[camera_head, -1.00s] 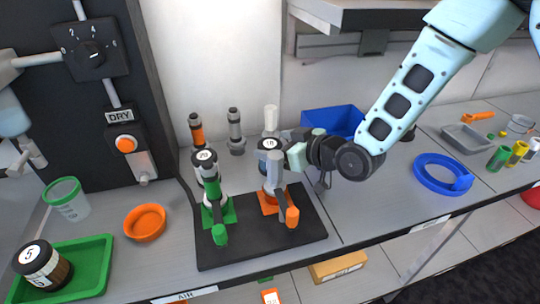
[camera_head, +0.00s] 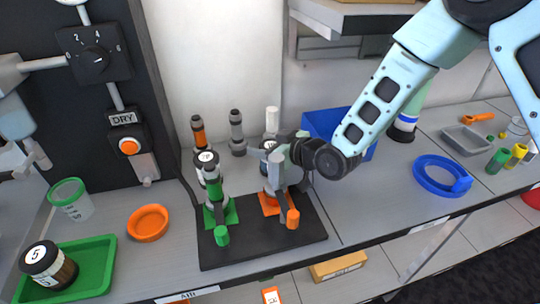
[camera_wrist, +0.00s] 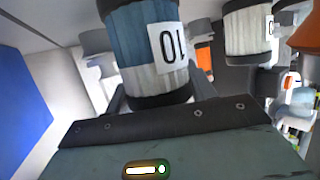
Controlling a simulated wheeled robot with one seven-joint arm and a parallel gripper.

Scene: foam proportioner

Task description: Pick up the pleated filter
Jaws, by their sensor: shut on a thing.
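The pleated filter (camera_wrist: 150,50) is a ribbed white cylinder with dark end caps and a label reading 10, bluish on one side. It fills the upper middle of the wrist view. My gripper (camera_wrist: 155,98) is shut on it, with a finger on either side of its dark cap. In the head view my gripper (camera_head: 285,155) is above the orange base (camera_head: 268,204) on the black stand, and hides most of the filter. I cannot tell whether the filter is clear of the base.
A second ribbed white cylinder (camera_wrist: 248,30) stands close by. A green-based unit (camera_head: 215,205) shares the black stand (camera_head: 260,250). Several upright cylinders, including an orange one (camera_head: 198,130), stand behind. A blue bin (camera_head: 328,122) is right, and a blue ring (camera_head: 440,180) lies farther right.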

